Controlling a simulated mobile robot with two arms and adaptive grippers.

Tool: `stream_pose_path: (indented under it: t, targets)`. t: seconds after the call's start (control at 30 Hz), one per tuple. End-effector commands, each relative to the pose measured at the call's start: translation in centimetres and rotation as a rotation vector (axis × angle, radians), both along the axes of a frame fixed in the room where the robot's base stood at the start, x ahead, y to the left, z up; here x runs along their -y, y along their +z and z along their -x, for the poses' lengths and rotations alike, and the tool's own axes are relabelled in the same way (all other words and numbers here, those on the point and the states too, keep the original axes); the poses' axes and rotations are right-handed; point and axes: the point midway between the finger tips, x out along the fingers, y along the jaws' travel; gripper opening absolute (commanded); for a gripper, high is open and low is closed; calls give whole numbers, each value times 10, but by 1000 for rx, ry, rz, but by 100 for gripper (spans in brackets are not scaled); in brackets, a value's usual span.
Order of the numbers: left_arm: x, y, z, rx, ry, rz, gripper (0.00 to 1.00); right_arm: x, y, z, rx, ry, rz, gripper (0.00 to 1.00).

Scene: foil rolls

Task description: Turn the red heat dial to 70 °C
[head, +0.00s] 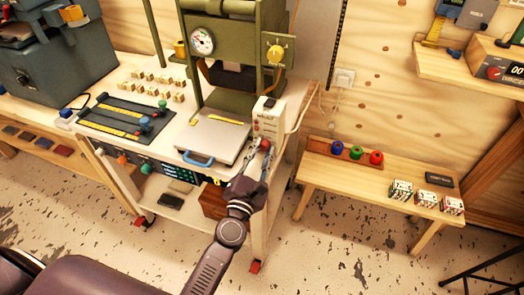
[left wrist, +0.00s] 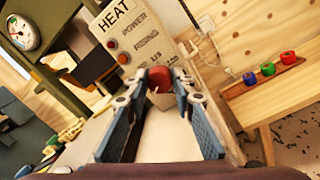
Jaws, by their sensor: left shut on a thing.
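The red heat dial (head: 265,145) is on the front of the cream heat control box (head: 268,118), at the right side of the green press. In the left wrist view the round red dial (left wrist: 160,77) shows at the lower end of the box marked HEAT (left wrist: 122,30). My left gripper (head: 257,157) reaches up to the box from below. Its two blue-grey fingers (left wrist: 161,92) stand on either side of the dial and are shut on it. The dial's pointer and scale cannot be read. My right gripper is not in view.
A wooden bench (head: 330,172) at the right holds blue, green and red rolls. A cable runs behind the box to a wall socket.

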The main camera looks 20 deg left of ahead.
Motion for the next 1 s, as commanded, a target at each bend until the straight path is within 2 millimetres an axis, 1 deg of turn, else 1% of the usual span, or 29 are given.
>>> stream_pose_path:
  t: [0.5,0.53,0.67,0.7,1.0]
  targets:
    - [0,-2,0,-4,0,23,0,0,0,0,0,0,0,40]
    - [0,-2,0,-4,0,23,24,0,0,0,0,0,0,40]
    - [0,-1,0,-3,0,22,39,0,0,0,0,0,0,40]
    - [0,-1,0,-3,0,22,41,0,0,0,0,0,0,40]
    - [0,-1,2,-2,-1,20,41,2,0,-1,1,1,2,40]
